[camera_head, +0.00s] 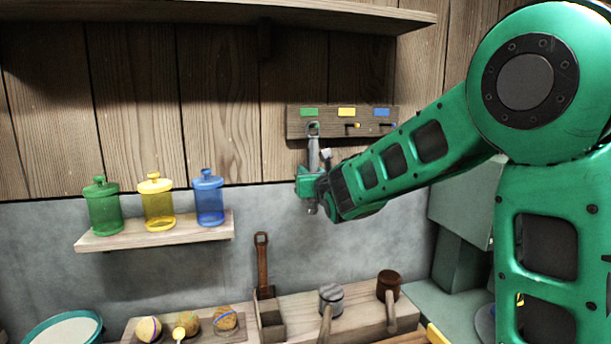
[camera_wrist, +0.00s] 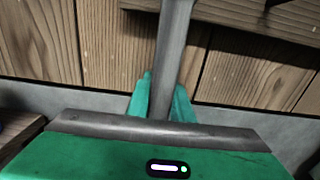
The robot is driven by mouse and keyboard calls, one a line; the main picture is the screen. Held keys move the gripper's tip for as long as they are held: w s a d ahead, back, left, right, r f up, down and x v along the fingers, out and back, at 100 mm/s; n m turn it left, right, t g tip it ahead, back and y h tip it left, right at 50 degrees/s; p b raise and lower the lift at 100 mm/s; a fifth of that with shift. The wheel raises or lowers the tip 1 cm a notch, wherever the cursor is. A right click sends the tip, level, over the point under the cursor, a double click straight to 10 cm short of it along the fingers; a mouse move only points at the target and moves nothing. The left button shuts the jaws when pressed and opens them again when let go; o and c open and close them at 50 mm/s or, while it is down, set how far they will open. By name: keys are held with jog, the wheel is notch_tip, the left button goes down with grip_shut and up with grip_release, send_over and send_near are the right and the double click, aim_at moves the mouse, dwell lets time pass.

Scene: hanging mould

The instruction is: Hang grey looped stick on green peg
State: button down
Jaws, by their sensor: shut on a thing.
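The grey looped stick (camera_head: 313,155) is upright in my gripper (camera_head: 311,182), its loop at the top. My gripper is shut on the stick's shaft, which also shows between the fingers in the wrist view (camera_wrist: 172,60). The loop is in front of the wooden peg board (camera_head: 325,125), just below the green label (camera_head: 309,112). The green-labelled peg itself is hidden or too small to make out, so I cannot tell whether the loop is around it. The yellow-labelled (camera_head: 352,126) and blue-labelled (camera_head: 386,125) pegs show to the right.
A wall shelf (camera_head: 160,232) at left holds green, yellow and blue jars. Below are a brown looped tool (camera_head: 262,262) in a wooden holder, a grey mould (camera_head: 331,297) and a brown mould (camera_head: 389,284). A large shelf (camera_head: 200,14) runs above the peg board.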

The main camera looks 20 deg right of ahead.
jog(key=c, duration=1.5)
grip_release()
jog(key=shift+d, duration=0.1)
jog(key=shift+s, duration=0.1)
jog(key=s, duration=1)
jog(key=s+d+f+m+g+h, duration=0.3)
jog(key=s+d+f+m+g, duration=0.7)
jog(key=s+d+f+m, duration=0.9)
jog(key=s+f+m+g+y, duration=0.1)
jog(key=s+m+g, duration=0.1)
jog(key=s+m, duration=0.5)
jog(key=s+a+f+m+g+y, duration=0.1)
jog(key=s+m+g, duration=0.2)
jog(key=s+m, duration=0.4)
jog(key=s+a+f+m+g+y, duration=0.1)
jog(key=s+m+g, duration=0.2)
jog(key=s+m, duration=0.5)
jog(key=shift+a+f+m, duration=0.15)
jog(key=shift+f+m, duration=0.2)
jog(key=shift+m, duration=0.35)
